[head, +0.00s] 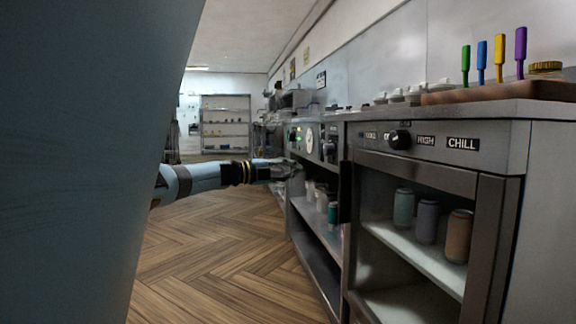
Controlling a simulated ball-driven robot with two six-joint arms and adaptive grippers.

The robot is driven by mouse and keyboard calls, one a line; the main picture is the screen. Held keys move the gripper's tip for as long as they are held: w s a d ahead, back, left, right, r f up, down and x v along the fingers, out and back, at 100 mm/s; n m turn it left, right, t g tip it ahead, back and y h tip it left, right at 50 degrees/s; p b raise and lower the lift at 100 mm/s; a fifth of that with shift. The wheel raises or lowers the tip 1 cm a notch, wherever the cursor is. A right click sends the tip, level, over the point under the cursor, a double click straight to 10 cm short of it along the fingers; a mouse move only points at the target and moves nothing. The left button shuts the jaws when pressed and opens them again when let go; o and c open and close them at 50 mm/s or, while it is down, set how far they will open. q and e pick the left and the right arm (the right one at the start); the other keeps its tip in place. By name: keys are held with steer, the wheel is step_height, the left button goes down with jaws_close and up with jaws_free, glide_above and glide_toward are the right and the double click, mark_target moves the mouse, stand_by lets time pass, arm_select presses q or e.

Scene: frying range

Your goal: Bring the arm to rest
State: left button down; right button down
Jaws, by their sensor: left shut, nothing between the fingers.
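My left arm reaches in from the left, past a large pale panel that hides its upper part. My left gripper (287,170) is dark, shut and empty, close to the front of the counter units, near a control panel with a round white dial (309,140). I cannot tell whether its fingertips touch the unit. My right gripper is not in view.
A chiller cabinet (504,210) stands at right, with several cans (427,222) on its shelf. Its top carries colored-handled tools (481,62) on a wooden board (500,93). The herringbone floor (210,260) is clear. A shelf rack (226,125) stands far back.

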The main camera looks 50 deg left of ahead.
arm_select(q)
steer(key=shift+s+a, duration=0.25)
steer(key=shift+s, duration=0.25)
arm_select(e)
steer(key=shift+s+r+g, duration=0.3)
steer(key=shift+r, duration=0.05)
arm_select(q)
steer(key=shift+f, duration=0.15)
